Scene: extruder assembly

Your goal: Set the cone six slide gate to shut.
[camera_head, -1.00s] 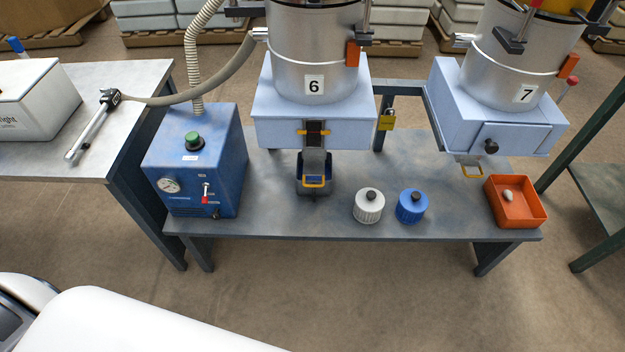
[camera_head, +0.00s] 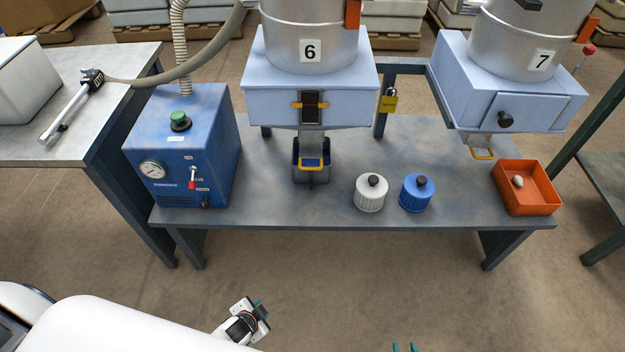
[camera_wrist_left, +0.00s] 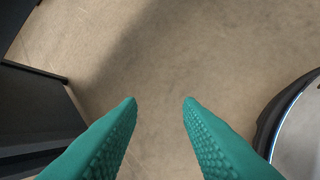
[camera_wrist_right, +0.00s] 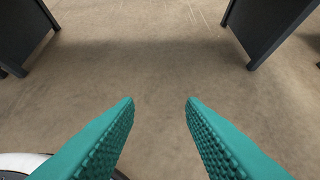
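Cone six is a silver cylinder marked 6 (camera_head: 309,52) on a pale blue box (camera_head: 270,105). Under the box front, its slide gate, a grey plate with a yellow handle (camera_head: 311,164), sticks out toward me. A dark bin (camera_head: 297,176) sits just below the handle. The gate's inner end is hidden under the box. My left gripper (camera_head: 260,309) is low in front of the bench, far from the gate. My right gripper (camera_head: 404,348) shows only its teal tips at the bottom edge. Both wrist views show fingers apart with nothing between them: left (camera_wrist_left: 160,100), right (camera_wrist_right: 160,100).
Cone seven (camera_head: 540,62) stands at right with its own yellow handle (camera_head: 483,154). A blue pump box (camera_head: 200,135), a white knob cap (camera_head: 370,195), a blue one (camera_head: 417,195) and an orange tray (camera_head: 530,203) are on the bench (camera_head: 270,214). A yellow padlock (camera_head: 388,102) hangs behind. The floor in front is clear.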

